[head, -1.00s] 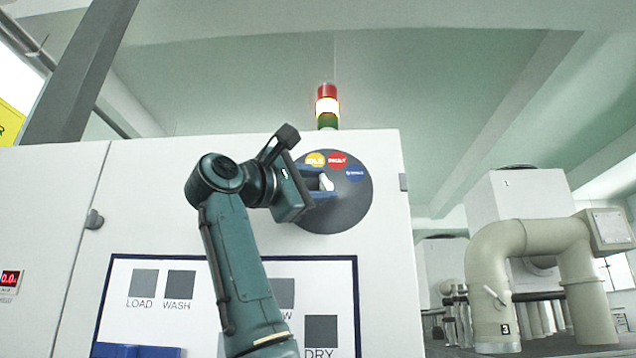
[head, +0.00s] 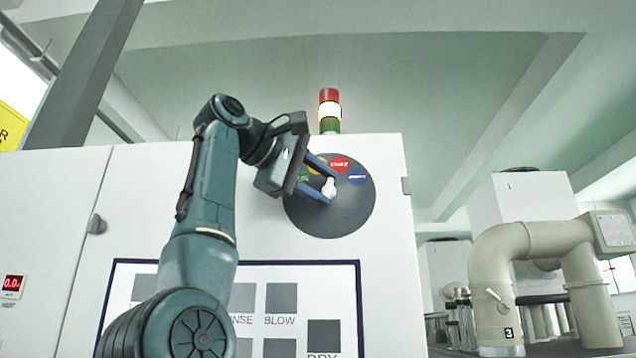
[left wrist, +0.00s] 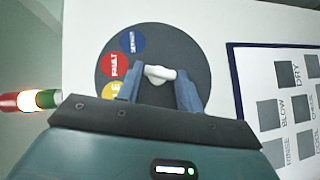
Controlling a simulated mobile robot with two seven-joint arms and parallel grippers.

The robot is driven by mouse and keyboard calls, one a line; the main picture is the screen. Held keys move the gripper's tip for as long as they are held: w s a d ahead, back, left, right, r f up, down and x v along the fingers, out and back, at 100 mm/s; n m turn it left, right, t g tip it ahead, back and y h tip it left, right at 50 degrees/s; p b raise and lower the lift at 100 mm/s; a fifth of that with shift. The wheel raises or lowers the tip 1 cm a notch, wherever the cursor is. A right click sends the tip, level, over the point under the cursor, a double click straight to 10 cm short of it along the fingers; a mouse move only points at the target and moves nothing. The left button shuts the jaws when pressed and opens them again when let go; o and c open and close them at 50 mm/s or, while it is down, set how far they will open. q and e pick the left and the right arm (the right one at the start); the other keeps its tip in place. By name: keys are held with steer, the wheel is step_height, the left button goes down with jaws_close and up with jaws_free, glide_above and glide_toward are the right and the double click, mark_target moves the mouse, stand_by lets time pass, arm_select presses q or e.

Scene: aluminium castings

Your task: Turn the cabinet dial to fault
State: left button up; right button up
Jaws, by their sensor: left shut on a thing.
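The cabinet dial is a round dark grey plate (head: 345,222) on the white cabinet, with a white knob (head: 329,188) at its middle. Its coloured labels are green (head: 303,176), yellow, partly hidden, red fault (head: 339,164) and blue (head: 358,177). My left gripper (head: 328,182) comes from the upper left, its blue fingers shut on the knob. In the left wrist view the knob (left wrist: 160,74) sits between the two fingers, and the red FAULT label (left wrist: 115,64) shows beside them. Which label the knob points at I cannot tell. My right gripper is not in view.
A signal tower (head: 330,112) with its middle lamp lit white stands on the cabinet top. A framed panel of grey squares (head: 280,297) is below the dial. A door handle (head: 96,223) is at left. Thick beige piping (head: 540,238) stands to the right.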

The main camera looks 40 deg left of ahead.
arm_select(q)
steer(key=shift+m+g, duration=0.3)
stand_by(0.6)
steer(key=o, duration=1)
steer(key=shift+d, duration=0.1)
steer(key=v, duration=1.3)
steer(key=shift+d+r, duration=0.1)
steer(key=shift+d, duration=0.1)
